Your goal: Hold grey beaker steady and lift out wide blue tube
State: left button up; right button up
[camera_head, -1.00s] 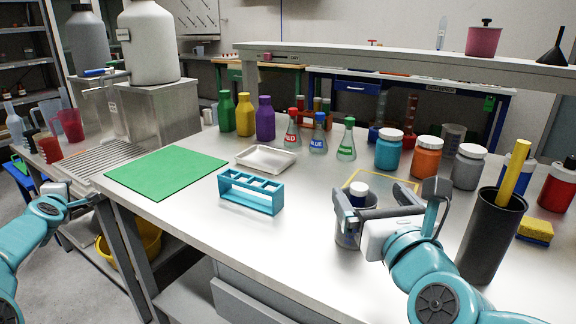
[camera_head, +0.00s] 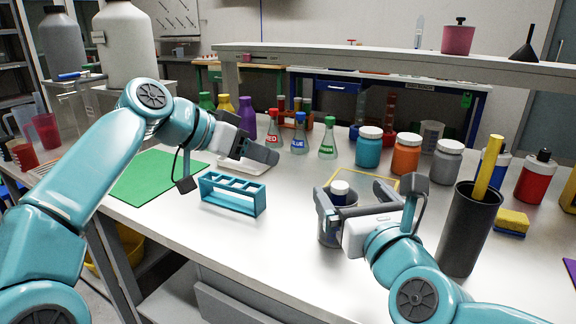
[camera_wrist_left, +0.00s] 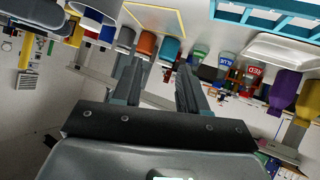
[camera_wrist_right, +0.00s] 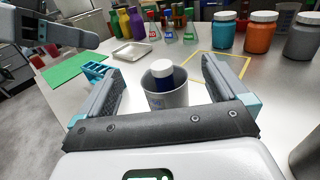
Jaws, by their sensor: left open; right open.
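The grey beaker (camera_head: 337,229) stands on the bench. The wide blue tube (camera_head: 340,191), with a white cap, stands inside it, its lower part hidden by the beaker wall. In the right wrist view the beaker (camera_wrist_right: 168,98) and the tube (camera_wrist_right: 163,75) sit between the fingers. My right gripper (camera_head: 366,200) is open, its fingers on either side of the beaker; I cannot tell whether they touch it. My left gripper (camera_head: 262,158) is open and empty, raised above the bench near the white tray, to the left of the beaker.
A teal rack (camera_head: 234,194) stands left of the beaker. A black holder with a yellow rod (camera_head: 465,230) stands to the right. Flasks (camera_head: 298,138) and lidded jars (camera_head: 369,148) stand behind. A green mat (camera_head: 150,176) lies at left. The bench between rack and beaker is clear.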

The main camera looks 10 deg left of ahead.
notch_tip(320, 180, down, 8)
jog(key=x, duration=0.6)
jog(key=shift+f, duration=0.1)
jog(key=shift+w+a, duration=0.15)
jog(key=shift+w, duration=0.15)
jog(key=shift+w+a, duration=0.15)
jog(key=shift+w, duration=0.3)
pick_arm(q)
jog(key=s+d+m+g, duration=0.3)
jog(key=s+d+m, duration=0.2)
jog(key=d, duration=0.1)
jog(key=shift+s+d+r+h, duration=0.3)
jog(key=shift+s+d+r, duration=0.05)
jog(key=shift+s+r, duration=0.05)
pick_arm(e)
jog(key=c, duration=1)
